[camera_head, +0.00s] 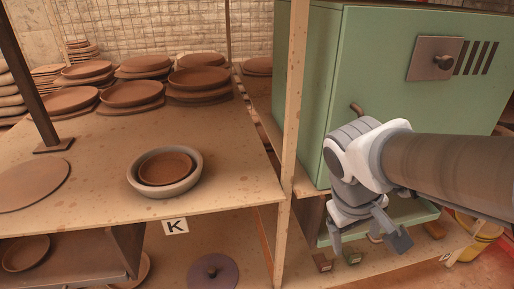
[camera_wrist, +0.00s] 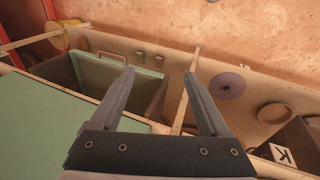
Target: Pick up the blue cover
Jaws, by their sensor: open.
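The cover (camera_head: 212,272) is a round, bluish-purple disc with a small dark knob in its middle. It lies flat on the lower board, below the K label, and the bottom picture edge is close to it in the head view. It also shows in the wrist view (camera_wrist: 236,82), beyond and to the right of the fingertips. My gripper (camera_head: 368,234) is open and empty, pointing down in front of the green cabinet, to the right of the cover and apart from it. Both its fingers show spread in the wrist view (camera_wrist: 160,76).
A wooden post (camera_head: 292,110) stands between my gripper and the cover. The upper shelf (camera_head: 90,165) overhangs part of the lower board and holds stacked brown plates and a grey bowl (camera_head: 190,183). The green cabinet (camera_head: 375,75) stands behind my arm. Small blocks (camera_head: 352,257) lie below my gripper.

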